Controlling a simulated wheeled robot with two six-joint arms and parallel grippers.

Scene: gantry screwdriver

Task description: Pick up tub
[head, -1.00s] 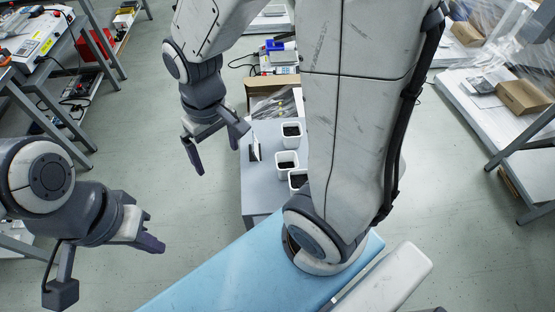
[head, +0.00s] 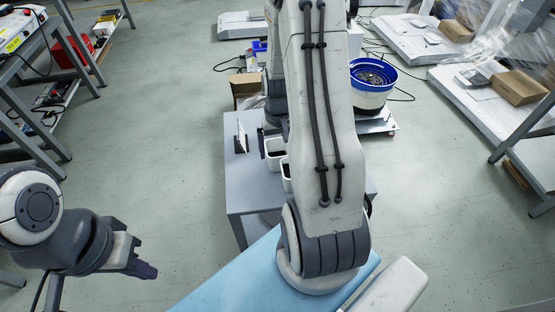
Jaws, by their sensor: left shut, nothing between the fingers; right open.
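Small white square tubs with dark insides stand on a grey table (head: 236,188); one tub (head: 270,163) shows left of my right arm, and another (head: 286,186) is partly covered by that arm. Other tubs may be hidden behind it. My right gripper (head: 284,125) is mostly hidden behind my own arm, above the back of the table; its fingertips cannot be made out. My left gripper (head: 146,268) is shut and empty over the floor at lower left, well apart from the tubs.
A small dark-and-white upright item (head: 241,143) stands on the table left of the tubs. A cardboard box (head: 245,86) is behind the table. A blue-rimmed white bowl (head: 371,92) is right of my arm. The floor left of the table is clear.

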